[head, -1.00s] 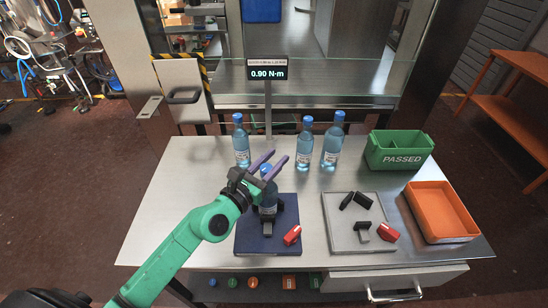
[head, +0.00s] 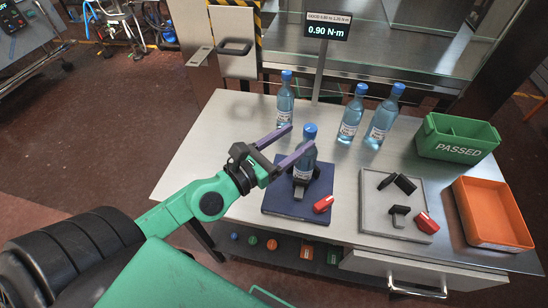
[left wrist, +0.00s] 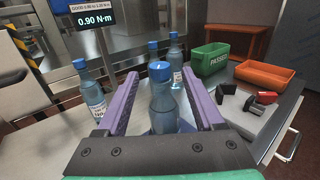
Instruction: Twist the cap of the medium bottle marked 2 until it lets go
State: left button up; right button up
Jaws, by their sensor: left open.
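A blue-capped bottle (head: 304,158) stands upright in a dark holder on the dark blue pad (head: 283,204); its number cannot be read. Its blue cap (head: 310,131) is on it. My left gripper (head: 303,137) is open, its purple fingers pointing toward this bottle at about neck height, one crossing in front of it. In the left wrist view the bottle (left wrist: 163,105) shows between the two spread fingers, not gripped. Three more blue-capped bottles stand behind: one at the back left (head: 285,98), two at the back right (head: 351,115) (head: 382,118). My right gripper is out of view.
A display (head: 328,27) reads 0.90 N·m. A red block (head: 323,204) lies on the pad. A grey tray (head: 375,217) holds black pieces and a red block. A green PASSED bin (head: 456,138) and an orange tray (head: 492,212) stand at the right.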

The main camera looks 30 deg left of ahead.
pick_arm(q)
jog(key=v, duration=0.5)
jog(key=shift+s+p, duration=0.3)
jog(key=shift+s, duration=0.05)
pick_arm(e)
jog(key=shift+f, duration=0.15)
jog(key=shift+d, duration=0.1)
pick_arm(q)
jog(key=shift+a, duration=0.1)
